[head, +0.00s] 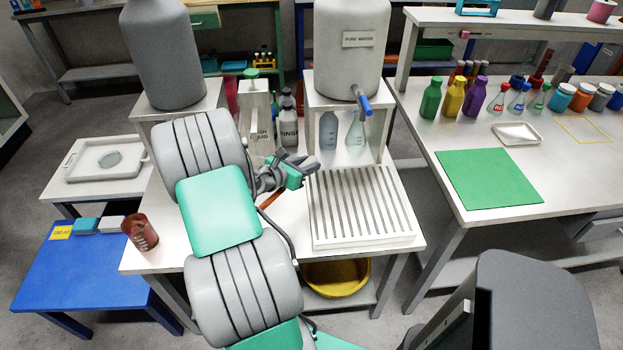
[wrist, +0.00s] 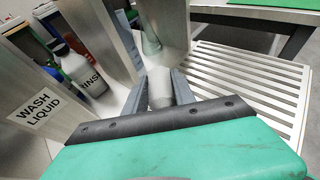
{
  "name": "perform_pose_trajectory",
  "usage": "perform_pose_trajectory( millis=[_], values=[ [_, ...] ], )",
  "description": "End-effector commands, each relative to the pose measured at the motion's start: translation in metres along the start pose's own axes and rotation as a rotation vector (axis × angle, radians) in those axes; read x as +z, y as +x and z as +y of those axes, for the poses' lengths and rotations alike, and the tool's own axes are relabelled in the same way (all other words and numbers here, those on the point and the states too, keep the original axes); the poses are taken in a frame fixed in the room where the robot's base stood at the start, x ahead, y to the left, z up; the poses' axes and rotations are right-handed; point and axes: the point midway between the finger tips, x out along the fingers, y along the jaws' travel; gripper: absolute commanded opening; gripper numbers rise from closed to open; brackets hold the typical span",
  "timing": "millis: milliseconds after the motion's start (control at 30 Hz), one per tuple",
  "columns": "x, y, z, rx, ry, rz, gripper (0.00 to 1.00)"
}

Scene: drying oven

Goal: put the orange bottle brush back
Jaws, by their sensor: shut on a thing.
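My gripper (head: 303,166) is in front of the pure water stand, above the left edge of the drying rack, and it also shows in the wrist view (wrist: 159,88). Its fingers are closed around a pale, blurred part between them. A short orange-brown stick (head: 271,201), seemingly the handle of the orange bottle brush, shows just below the gripper in the head view. The arm hides part of it, and its join to the held part cannot be seen. No orange shows in the wrist view.
The slatted drying rack (head: 362,205) is empty. A wash liquid box (wrist: 38,108) and rinse bottle (wrist: 85,76) stand left of the gripper. A red beaker (head: 140,232) is at the table's left edge.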

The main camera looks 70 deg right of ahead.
Motion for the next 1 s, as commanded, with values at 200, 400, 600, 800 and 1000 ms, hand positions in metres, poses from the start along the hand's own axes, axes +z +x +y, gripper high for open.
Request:
perform_pose_trajectory(
  millis=[200,400,600,800,1000],
  values=[
    [-0.024,0.040,0.004,-0.001,-0.003,0.002,0.00],
    [-0.047,0.057,0.005,0.000,-0.007,0.003,0.00],
    [-0.056,0.061,0.005,0.002,-0.003,0.001,0.00],
    [-0.060,0.062,0.005,0.001,-0.004,0.001,0.00],
    [-0.065,0.064,0.005,0.001,-0.003,0.001,0.00]
  ],
)
